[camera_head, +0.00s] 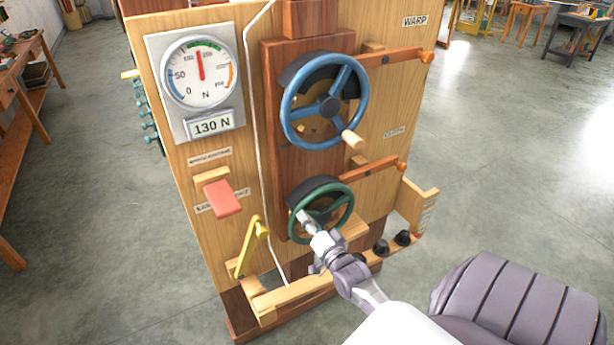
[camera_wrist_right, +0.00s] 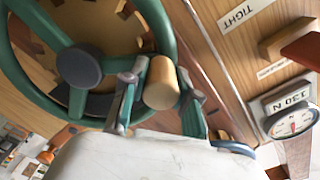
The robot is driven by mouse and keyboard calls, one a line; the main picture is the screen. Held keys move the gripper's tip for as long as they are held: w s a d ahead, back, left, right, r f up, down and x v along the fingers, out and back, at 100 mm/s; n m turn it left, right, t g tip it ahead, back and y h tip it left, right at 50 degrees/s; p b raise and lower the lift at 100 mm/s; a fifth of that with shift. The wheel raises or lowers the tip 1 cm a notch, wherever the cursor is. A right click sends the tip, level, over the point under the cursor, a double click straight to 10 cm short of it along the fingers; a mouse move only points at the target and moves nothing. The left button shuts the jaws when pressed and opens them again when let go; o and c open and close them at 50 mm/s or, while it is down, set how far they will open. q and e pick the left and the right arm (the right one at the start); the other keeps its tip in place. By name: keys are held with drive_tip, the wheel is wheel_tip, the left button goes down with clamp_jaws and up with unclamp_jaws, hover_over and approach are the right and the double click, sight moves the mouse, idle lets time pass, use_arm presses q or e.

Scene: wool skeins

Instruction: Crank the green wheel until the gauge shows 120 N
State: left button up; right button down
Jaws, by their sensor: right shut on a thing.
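The green wheel (camera_head: 351,207) is low on the wooden machine front, below a larger blue wheel. My right gripper (camera_head: 309,222) is at the lower left of its rim. In the right wrist view, my right gripper (camera_wrist_right: 161,88) is shut on the green wheel's pale wooden crank knob (camera_wrist_right: 160,84), a finger on each side, with the green wheel's rim (camera_wrist_right: 18,75) behind. The gauge (camera_head: 199,90) is at the upper left; its needle points nearly straight up, and its display (camera_head: 212,125) reads 130 N. My left gripper is out of view.
Wooden levers (camera_head: 370,180) stick out to the right. A red paddle (camera_head: 222,198) and a yellow lever (camera_head: 248,247) are to the left. Open floor surrounds the machine.

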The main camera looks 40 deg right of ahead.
drive_tip(key=shift+d+r, duration=0.1)
drive_tip(key=shift+r, duration=0.2)
drive_tip(key=c, duration=0.9)
unclamp_jaws()
drive_tip(key=shift+f, duration=0.1)
drive_tip(key=shift+o, duration=0.2)
drive_tip(key=shift+s+f, duration=0.2)
drive_tip(key=shift+s, duration=0.3)
drive_tip(key=v, duration=1.1)
drive_tip(key=shift+r, duration=0.1)
